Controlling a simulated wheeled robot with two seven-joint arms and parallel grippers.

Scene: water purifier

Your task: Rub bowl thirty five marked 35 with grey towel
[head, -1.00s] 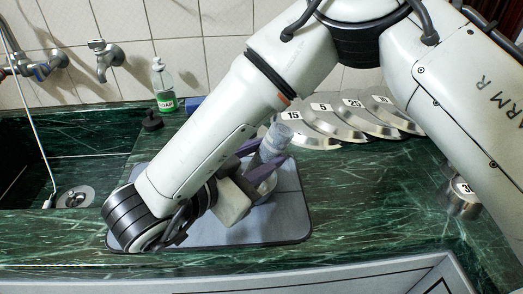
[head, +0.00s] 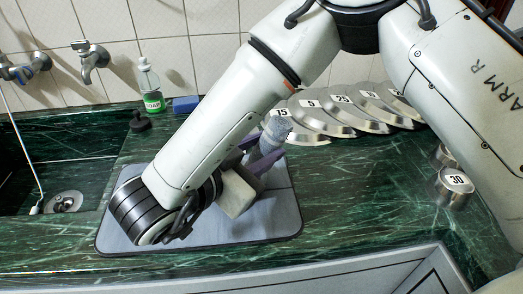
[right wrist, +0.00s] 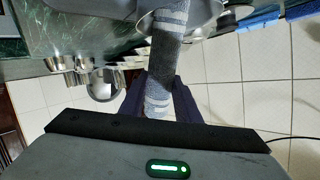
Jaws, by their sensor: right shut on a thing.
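My right gripper (head: 262,163), with purple fingers, is shut on a grey towel (head: 273,135) over the grey mat. The towel looks rolled up and has lighter stripes at its ends. In the right wrist view the towel (right wrist: 168,55) stands between the fingers of my right gripper (right wrist: 160,92). Its far end is at a shiny metal bowl (right wrist: 205,25), which shows only in part. I cannot tell whether towel and bowl touch. No number shows on this bowl, and my arm hides it in the head view. My left gripper is not in view.
The grey mat (head: 285,222) lies on the green marble counter. Numbered metal plates (head: 318,122) lie at the back. A bowl marked 30 (head: 452,188) stands at the right. A soap bottle (head: 150,85), a blue sponge (head: 186,104) and a sink (head: 62,202) are at the left.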

